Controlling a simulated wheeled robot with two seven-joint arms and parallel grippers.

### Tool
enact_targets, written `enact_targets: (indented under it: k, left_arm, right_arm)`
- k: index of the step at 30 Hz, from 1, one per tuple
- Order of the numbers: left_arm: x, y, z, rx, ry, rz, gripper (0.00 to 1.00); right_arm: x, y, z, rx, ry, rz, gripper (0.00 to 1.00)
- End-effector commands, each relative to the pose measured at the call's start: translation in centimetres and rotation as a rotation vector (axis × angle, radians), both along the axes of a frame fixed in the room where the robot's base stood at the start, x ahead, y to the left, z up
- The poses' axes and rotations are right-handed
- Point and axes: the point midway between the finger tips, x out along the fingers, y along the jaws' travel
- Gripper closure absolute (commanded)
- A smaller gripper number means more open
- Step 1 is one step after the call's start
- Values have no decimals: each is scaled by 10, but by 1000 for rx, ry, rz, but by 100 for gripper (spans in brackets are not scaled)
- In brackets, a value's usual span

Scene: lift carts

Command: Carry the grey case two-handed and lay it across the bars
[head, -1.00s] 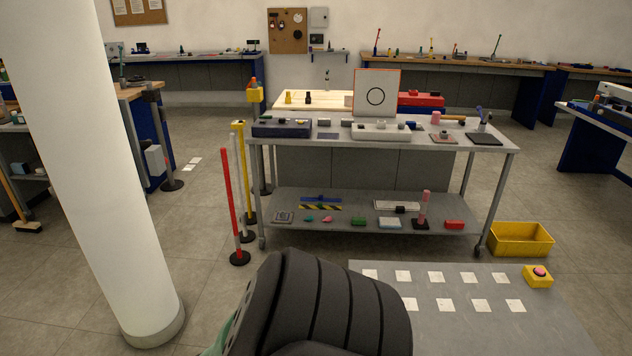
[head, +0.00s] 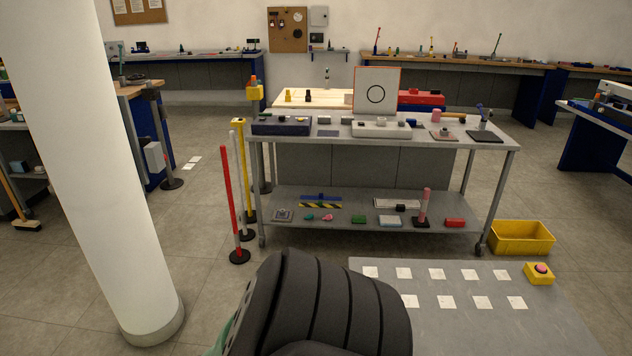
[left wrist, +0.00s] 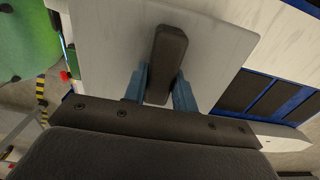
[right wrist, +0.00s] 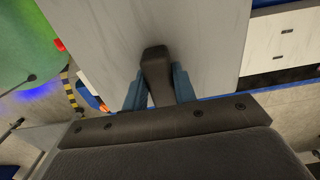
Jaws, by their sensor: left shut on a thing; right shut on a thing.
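The grey case (left wrist: 220,45) shows in the left wrist view as a pale grey flat face with a dark handle (left wrist: 167,55). My left gripper (left wrist: 159,88) has its blue fingers on either side of this handle and is shut on it. In the right wrist view the grey case (right wrist: 195,30) is a similar pale face with another dark handle (right wrist: 156,68). My right gripper (right wrist: 157,92) is shut on that handle. The head view shows neither the case nor the grippers. I cannot make out the bars in any view.
A grey two-tier cart (head: 300,147) with many small items stands ahead. A white pillar (head: 90,170) rises at the left. Red (head: 229,205), white and yellow posts stand left of the cart. A yellow bin (head: 521,238) and a grey surface with white squares (head: 470,325) are at right.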

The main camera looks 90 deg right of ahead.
Motion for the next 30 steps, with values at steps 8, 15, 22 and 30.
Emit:
enact_targets:
  k: [8,15,22,30]
  left_arm:
    - [1,0,2,-1,-3,0,100]
    - [1,0,1,-1,-2,0,47]
    - [-1,0,-2,1,2,0,47]
    - [0,0,-1,1,1,0,53]
  right_arm:
    - [1,1,2,2,-3,0,100]
    - [1,0,2,2,-3,0,100]
    - [0,0,-1,0,0,0,53]
    - [0,0,-1,0,0,0,48]
